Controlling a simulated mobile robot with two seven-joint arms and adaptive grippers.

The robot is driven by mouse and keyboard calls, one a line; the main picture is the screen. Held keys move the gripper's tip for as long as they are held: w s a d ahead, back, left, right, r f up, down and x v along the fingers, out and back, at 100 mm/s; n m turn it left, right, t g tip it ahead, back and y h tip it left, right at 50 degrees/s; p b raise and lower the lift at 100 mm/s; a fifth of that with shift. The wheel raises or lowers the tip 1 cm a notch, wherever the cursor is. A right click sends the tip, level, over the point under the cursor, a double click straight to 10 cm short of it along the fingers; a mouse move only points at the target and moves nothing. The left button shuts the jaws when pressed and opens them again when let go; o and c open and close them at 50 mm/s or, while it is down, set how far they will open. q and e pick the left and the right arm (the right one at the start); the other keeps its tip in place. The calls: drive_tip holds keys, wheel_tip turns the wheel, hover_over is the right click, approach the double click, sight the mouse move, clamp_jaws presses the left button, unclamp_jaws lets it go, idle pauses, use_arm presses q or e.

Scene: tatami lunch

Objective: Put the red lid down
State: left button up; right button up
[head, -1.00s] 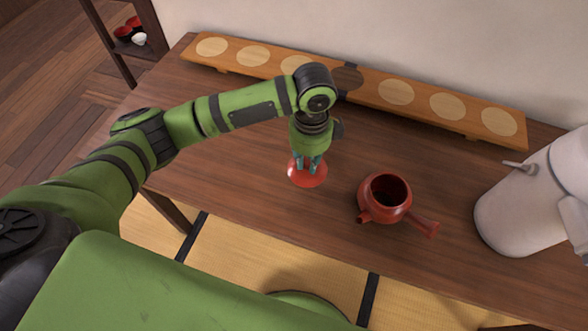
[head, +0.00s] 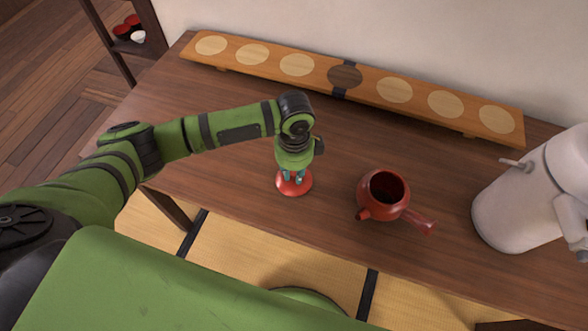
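The red lid (head: 303,188) is a small round disc in the head view, at the fingertips of my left gripper (head: 292,178). The fingers point down at the middle of the lid and seem closed on its knob, which they hide. The lid is low over the wooden table (head: 235,172), left of the teapot; I cannot tell if it touches the table. The red teapot (head: 367,196) stands open on the table, with its side handle pointing to the lower right. My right gripper is not in view.
A long wooden board (head: 320,72) with several pale round spots and one dark one stands along the back of the table. A white dispenser (head: 510,207) with a spout stands at the right. The table left of the lid is clear.

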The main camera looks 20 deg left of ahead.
sight(294, 173)
use_arm(q)
drive_tip(key=shift+o, duration=1.2)
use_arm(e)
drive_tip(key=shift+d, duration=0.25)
use_arm(q)
drive_tip(key=shift+r, duration=0.15)
wheel_tip(294, 173, up, 12)
drive_tip(key=shift+b, duration=0.35)
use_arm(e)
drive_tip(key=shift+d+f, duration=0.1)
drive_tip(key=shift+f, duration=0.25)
